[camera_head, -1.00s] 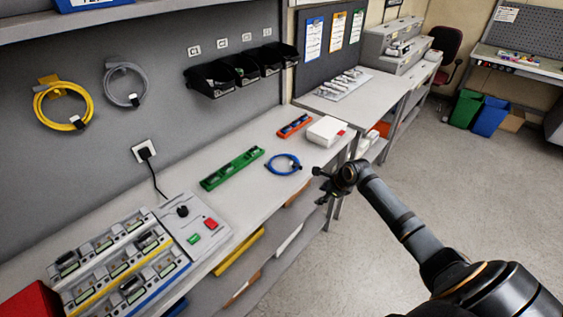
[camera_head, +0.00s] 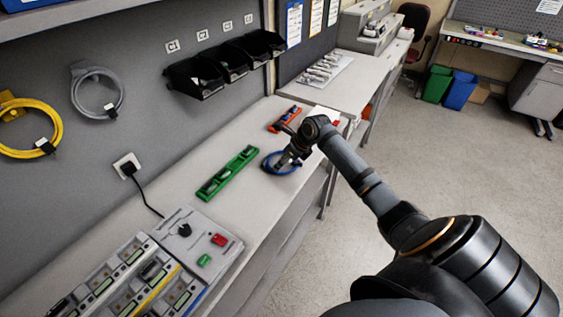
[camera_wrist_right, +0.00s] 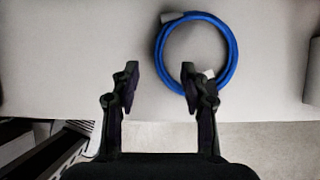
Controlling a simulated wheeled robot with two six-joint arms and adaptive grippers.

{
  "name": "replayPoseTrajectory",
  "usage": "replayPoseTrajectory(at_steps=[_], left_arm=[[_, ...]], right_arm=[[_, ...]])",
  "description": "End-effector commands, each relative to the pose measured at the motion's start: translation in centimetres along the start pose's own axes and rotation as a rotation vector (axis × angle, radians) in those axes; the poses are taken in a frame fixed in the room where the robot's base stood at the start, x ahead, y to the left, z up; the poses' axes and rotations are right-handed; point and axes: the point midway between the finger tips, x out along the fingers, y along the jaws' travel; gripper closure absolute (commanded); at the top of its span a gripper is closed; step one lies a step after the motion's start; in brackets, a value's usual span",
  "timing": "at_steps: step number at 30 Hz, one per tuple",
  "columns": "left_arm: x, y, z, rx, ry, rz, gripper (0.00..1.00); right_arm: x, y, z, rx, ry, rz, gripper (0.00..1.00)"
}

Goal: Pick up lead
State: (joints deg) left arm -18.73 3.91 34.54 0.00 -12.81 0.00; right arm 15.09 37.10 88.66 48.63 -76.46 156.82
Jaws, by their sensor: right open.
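A coiled blue lead (camera_head: 281,173) lies on the light workbench near its front edge. In the right wrist view the blue lead (camera_wrist_right: 234,56) is a ring with a grey connector at its upper left. My right gripper (camera_head: 288,162) is above the coil in the head view and partly hides it. My left gripper is not in view.
A green holder (camera_head: 228,172) lies left of the lead, and an orange holder (camera_head: 283,119) lies behind it. A grey control box (camera_head: 197,238) stands nearer. Black bins (camera_head: 228,62), a yellow coil (camera_head: 32,130) and a grey coil (camera_head: 97,92) are on the wall.

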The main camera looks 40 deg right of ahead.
Motion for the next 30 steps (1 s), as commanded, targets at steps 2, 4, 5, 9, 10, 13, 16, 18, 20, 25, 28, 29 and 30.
replayPoseTrajectory(at_steps=[2,4,5,9,10,13,16,18,20,25,28,29,30], left_arm=[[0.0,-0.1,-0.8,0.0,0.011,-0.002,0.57],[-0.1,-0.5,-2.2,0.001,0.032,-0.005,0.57],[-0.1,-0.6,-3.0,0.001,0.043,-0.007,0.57],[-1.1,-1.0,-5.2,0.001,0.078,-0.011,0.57],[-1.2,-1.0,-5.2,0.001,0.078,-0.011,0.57],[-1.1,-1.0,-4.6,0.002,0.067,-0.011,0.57],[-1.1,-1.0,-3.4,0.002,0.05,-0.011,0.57],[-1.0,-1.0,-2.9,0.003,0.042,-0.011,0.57],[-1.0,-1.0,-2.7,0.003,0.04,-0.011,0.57],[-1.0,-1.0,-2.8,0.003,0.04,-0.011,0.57],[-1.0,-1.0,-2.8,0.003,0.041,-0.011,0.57],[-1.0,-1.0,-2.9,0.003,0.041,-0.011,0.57],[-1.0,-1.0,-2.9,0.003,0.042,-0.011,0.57]], right_arm=[[0.4,0.0,0.0,-0.001,0.001,0.001,0.55],[0.4,0.0,-0.1,-0.002,0.001,0.0,0.55],[0.6,0.0,-0.1,-0.001,0.001,0.001,0.55],[2.6,0.2,-0.4,0.003,0.002,0.005,0.55],[3.1,0.2,-0.5,0.003,0.002,0.003,0.55],[4.8,0.1,-0.6,0.001,0.001,0.001,0.55],[5.5,0.1,-0.6,-0.001,0.001,0.001,0.55],[5.6,0.1,-0.6,-0.002,0.001,-0.001,0.55],[5.6,0.1,-0.7,-0.003,0.002,-0.001,0.55],[5.6,0.1,-0.7,-0.002,0.002,-0.001,0.67],[5.6,0.1,-0.7,-0.002,0.002,-0.001,0.8],[5.6,0.1,-0.7,-0.002,0.002,-0.001,0.84],[5.6,0.1,-0.7,-0.002,0.002,-0.001,0.9]])
